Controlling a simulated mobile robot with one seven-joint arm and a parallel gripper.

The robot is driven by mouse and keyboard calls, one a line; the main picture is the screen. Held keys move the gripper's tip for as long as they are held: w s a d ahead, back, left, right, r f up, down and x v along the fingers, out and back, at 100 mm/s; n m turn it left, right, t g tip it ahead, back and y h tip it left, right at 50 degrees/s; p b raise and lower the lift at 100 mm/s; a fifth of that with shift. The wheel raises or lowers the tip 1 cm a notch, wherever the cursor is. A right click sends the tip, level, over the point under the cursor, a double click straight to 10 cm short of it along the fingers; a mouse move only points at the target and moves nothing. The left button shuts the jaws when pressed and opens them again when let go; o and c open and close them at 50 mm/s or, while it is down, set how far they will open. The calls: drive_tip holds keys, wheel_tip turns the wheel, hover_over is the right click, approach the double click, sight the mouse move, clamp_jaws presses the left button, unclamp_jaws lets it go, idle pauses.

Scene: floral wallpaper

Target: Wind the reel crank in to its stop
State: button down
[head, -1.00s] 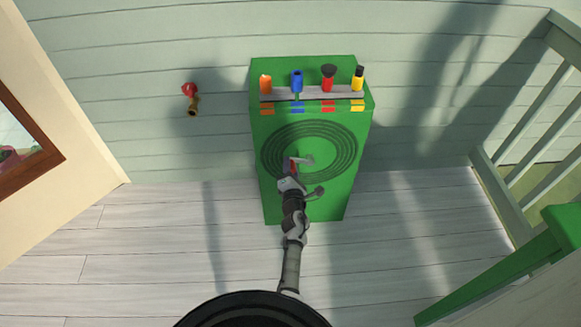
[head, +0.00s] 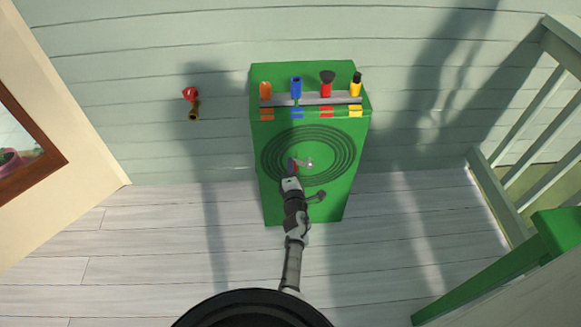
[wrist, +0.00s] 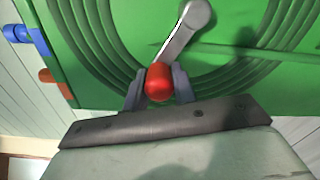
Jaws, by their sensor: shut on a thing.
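The green hose reel cabinet (head: 335,195) stands against the wall, with dark concentric hose rings (head: 345,153) on its front. The grey crank arm (wrist: 187,27) shows in the wrist view, running from the upper right down to a red knob (wrist: 159,82). My gripper (wrist: 160,88) is shut on this red knob, one finger on each side. In the head view my gripper (head: 291,170) is at the left of the crank's hub (head: 308,163), and it partly hides the knob and crank arm. The stop cannot be made out for certain.
Several coloured nozzles, among them a blue one (head: 296,88), stand in a grey rack on the cabinet. A small grey lever (head: 317,196) sits below the rings. A red-handled tap (head: 191,95) is on the wall. A green bench (head: 545,245) and railing are at right.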

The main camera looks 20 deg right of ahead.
sight(296, 163)
drive_tip(key=r+m+p, duration=0.1)
drive_tip(key=d+m+p, duration=0.1)
drive_tip(key=r+m+p, duration=0.1)
drive_tip(key=shift+s+d+r+m+p, duration=0.15)
drive_tip(key=shift+d+r+m+p, duration=0.1)
drive_tip(key=shift+r+m+p, duration=0.15)
drive_tip(key=m+p, duration=0.1)
drive_tip(key=d+r+m+p, duration=0.1)
drive_tip(key=shift+s+d+m+p, duration=0.2)
drive_tip(key=shift+m+p, duration=0.1)
drive_tip(key=shift+s+d+r+m+p, duration=0.15)
drive_tip(key=shift+d+m+p, duration=0.45)
drive_tip(key=shift+m, duration=0.35)
drive_tip(key=shift+s+d+m+p, duration=0.15)
drive_tip(key=shift+d+m+p, duration=0.35)
drive_tip(key=shift+m, duration=0.5)
drive_tip(key=shift+s+d+r+m+p, duration=0.15)
drive_tip(key=shift+d+m+p, duration=0.45)
drive_tip(key=shift+m, duration=0.35)
drive_tip(key=c, duration=1.2)
unclamp_jaws()
drive_tip(key=shift+f, duration=0.1)
drive_tip(key=shift+o, duration=0.3)
drive_tip(key=shift+f, duration=0.1)
drive_tip(key=shift+s, duration=0.1)
